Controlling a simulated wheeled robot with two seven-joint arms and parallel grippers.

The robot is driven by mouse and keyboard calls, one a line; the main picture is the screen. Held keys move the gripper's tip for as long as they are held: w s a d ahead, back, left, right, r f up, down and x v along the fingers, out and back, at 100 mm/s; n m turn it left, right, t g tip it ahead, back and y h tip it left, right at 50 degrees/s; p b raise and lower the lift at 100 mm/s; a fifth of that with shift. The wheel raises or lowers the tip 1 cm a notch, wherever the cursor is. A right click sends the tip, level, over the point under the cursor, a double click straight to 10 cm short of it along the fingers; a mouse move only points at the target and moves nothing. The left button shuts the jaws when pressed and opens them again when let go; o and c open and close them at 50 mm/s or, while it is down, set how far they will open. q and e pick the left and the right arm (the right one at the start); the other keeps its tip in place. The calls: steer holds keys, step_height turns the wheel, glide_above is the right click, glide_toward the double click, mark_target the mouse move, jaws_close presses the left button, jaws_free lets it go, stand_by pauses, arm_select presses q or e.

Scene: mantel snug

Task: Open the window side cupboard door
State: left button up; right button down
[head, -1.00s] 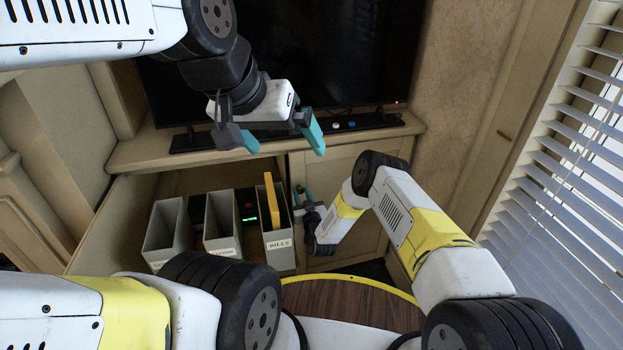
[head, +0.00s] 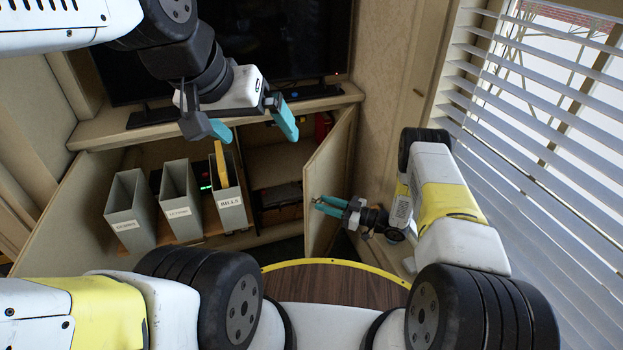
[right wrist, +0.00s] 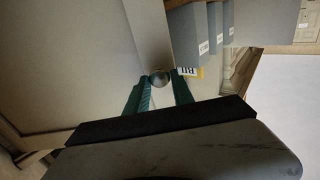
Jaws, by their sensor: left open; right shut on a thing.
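The window side cupboard door (head: 332,165) stands swung well out from the cabinet front, at the right of the cabinet in the head view. My right gripper (head: 318,204) is at the door's free edge, shut on its round knob (right wrist: 160,77), which shows between the teal fingers in the right wrist view. The door panel (right wrist: 80,60) fills the left of that view. My left gripper (head: 252,125) is open and empty, above the cabinet's front edge and away from the door.
Grey file boxes (head: 180,205) stand in the cupboard's open left part, one with a yellow folder (head: 220,163). Dark items lie on the opened right shelves. A TV stands on top. Window blinds (head: 530,130) are at the right. A round wood-topped surface (head: 335,284) lies in front.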

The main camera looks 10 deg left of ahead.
steer(key=d+n+g, duration=0.1)
steer(key=d+g, duration=0.1)
steer(key=d, duration=0.5)
steer(key=shift+s+d+n+g+y, duration=0.2)
steer(key=shift+s+n+g+y, duration=0.1)
steer(key=shift+s+n+g, duration=0.15)
steer(key=c, duration=1.1)
jaws_free()
steer(key=shift+r, duration=0.15)
steer(key=s+r, duration=0.2)
steer(key=s, duration=0.6)
steer(key=s+a+r, duration=0.1)
steer(key=s+r, duration=0.1)
steer(key=s, duration=0.6)
steer(key=shift+r, duration=0.4)
